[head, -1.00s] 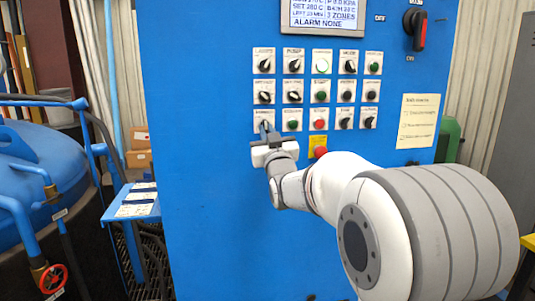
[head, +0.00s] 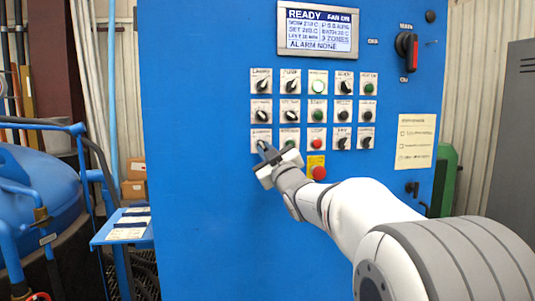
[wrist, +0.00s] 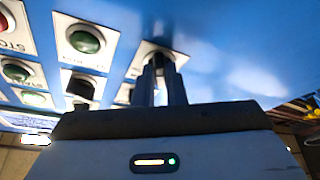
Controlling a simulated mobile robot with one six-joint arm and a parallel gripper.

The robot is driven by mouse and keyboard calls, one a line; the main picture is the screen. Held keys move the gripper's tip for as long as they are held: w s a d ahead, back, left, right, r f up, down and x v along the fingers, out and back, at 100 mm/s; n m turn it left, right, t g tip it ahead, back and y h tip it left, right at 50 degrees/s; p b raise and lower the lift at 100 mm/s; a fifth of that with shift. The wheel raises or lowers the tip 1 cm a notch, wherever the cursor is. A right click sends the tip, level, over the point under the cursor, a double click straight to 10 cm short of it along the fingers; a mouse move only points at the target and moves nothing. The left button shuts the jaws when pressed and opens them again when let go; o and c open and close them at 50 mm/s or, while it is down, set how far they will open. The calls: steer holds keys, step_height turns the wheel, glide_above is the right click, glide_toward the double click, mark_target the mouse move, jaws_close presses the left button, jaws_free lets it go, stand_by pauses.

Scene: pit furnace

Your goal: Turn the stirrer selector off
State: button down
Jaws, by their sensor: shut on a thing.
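The stirrer selector (head: 260,134) is a black knob on a white plate, at the left end of the bottom row on the blue panel; its label is too small to read surely. My gripper (head: 265,148) reaches it from the lower right, and its narrow fingers are shut on the knob. In the wrist view the fingers (wrist: 162,80) stand close together over the knob (wrist: 157,54) and its white plate. The fingers hide much of the knob, so I cannot tell its pointer's setting.
A green button (head: 289,143) sits just right of the selector, with a red button (head: 317,143) further right. A red emergency knob (head: 318,172) on a yellow plate is near my wrist. The screen (head: 319,30) reads READY and ALARM NONE.

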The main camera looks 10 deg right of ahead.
steer(key=c, duration=1.5)
jaws_free()
steer(key=b+v, duration=0.1)
steer(key=v, duration=0.7)
